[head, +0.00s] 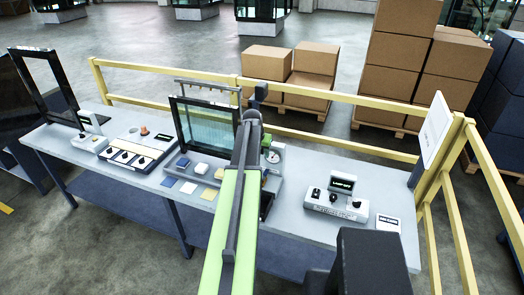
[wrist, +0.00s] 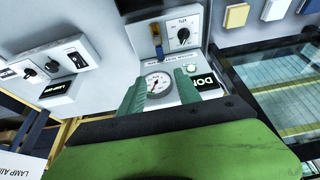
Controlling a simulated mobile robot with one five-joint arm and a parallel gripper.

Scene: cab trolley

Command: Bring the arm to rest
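My arm (head: 235,200) reaches forward over the middle of the workbench (head: 300,232) in the head view, with its end beside a framed glass panel (head: 205,125). My gripper (wrist: 159,88) shows in the wrist view as two green fingers, apart, with nothing held between them. A round white gauge (wrist: 157,82) shows between the fingers, on a pale unit; I cannot tell whether the fingers touch it. A dial (wrist: 183,36) and a dark display (wrist: 208,83) are close to the fingers. In the head view the arm hides the fingers and part of this unit.
A grey control box (head: 336,203) stands right of the arm, and a switch panel (head: 130,153) stands left. Several small flat blocks (head: 189,187) lie in front of the glass panel. A yellow railing (head: 350,147) runs behind the bench, with stacked cartons (head: 400,50) beyond.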

